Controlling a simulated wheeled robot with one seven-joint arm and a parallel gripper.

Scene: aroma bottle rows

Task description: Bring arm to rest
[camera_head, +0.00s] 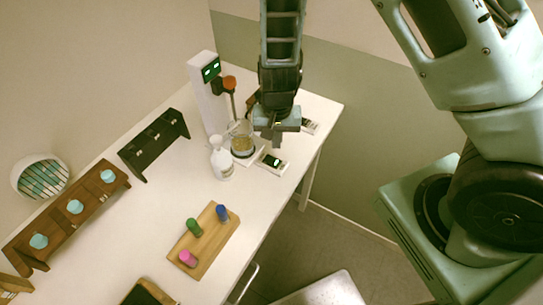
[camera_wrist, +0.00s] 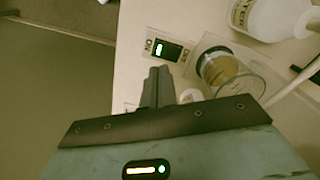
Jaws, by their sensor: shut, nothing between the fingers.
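My gripper (camera_head: 277,136) hangs from my arm above the far right part of the white table (camera_head: 262,216) in the head view. Its fingers point down, just right of a glass beaker (camera_head: 241,140) with yellowish contents. In the wrist view the gripper fingers (camera_wrist: 158,86) are together with nothing between them. The beaker (camera_wrist: 222,68) lies to their right there, apart from them. My gripper partly hides the table around it.
A white stand with a green display (camera_head: 207,85) and a white bottle (camera_head: 221,160) stand close by. A small device (camera_head: 271,163) lies in front. A wooden board (camera_head: 205,243) holds green, blue and pink bottles. Racks (camera_head: 153,143) line the left.

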